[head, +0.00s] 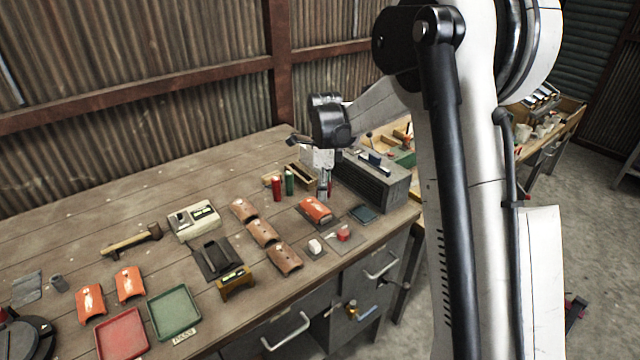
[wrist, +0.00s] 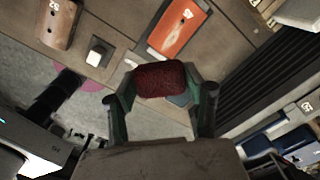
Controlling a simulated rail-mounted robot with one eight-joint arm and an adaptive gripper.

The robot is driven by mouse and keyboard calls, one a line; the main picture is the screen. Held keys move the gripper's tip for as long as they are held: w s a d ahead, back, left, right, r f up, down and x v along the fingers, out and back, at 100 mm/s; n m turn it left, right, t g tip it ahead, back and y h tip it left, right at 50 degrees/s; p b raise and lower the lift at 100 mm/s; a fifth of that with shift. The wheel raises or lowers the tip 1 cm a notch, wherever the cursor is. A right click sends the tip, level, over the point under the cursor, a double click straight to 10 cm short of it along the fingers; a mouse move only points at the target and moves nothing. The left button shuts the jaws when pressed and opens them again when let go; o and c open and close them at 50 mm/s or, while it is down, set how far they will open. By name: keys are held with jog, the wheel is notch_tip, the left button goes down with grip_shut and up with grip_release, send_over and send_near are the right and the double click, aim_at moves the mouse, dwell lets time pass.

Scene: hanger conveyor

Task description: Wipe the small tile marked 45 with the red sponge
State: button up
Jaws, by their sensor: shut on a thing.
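My gripper (wrist: 160,88) is shut on the dark red sponge (wrist: 160,79), held between its two fingertips in the wrist view. In the head view my gripper (head: 325,186) points down just behind an orange curved tile (head: 316,207). In the wrist view this orange tile (wrist: 181,30) lies beyond the sponge, apart from it in the picture. Three brown tiles (head: 262,233) stand in a row to its left; one brown tile (wrist: 59,22) shows in the wrist view. Two more orange tiles (head: 129,283) lie at the left.
A white block (head: 315,246) and a small red item (head: 343,233) sit on mats by the front edge. A slatted grey box (head: 375,180) stands right of my gripper. Red (head: 122,335) and green trays (head: 174,312) lie at the front left. The back left bench is mostly clear.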

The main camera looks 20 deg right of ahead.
aim_at(324, 213)
jog(key=shift+f+b, duration=1.3)
jog(key=shift+f, duration=2.2)
jog(key=shift+w+a+f, duration=0.1)
jog(key=shift+w+f, duration=0.1)
jog(key=shift+w+a+p, duration=0.35)
jog(key=shift+w, duration=0.45)
jog(key=shift+c, duration=0.4)
jog(key=shift+w+a+p, duration=0.25)
jog(key=shift+w, duration=0.45)
jog(key=shift+w+a+p, duration=0.2)
jog(key=shift+w+a, duration=0.1)
jog(key=shift+w, duration=0.35)
jog(key=shift+w+a+p, duration=0.25)
jog(key=shift+w, duration=0.45)
jog(key=shift+w+r+p, duration=0.15)
jog(key=shift+p, duration=0.2)
jog(key=shift+s+f, duration=0.2)
jog(key=shift+f, duration=0.05)
jog(key=shift+s+d+b, duration=0.4)
jog(key=shift+s, duration=0.55)
jog(key=shift+s+d+b, duration=0.35)
jog(key=shift+s+d, duration=0.05)
jog(key=shift+s, duration=0.6)
jog(key=shift+s+d+b, duration=0.4)
jog(key=shift+s, duration=0.55)
jog(key=shift+s+r, duration=0.15)
jog(key=shift+r, duration=0.05)
jog(key=shift+r+p, duration=1.5)
jog(key=shift+r, duration=2.35)
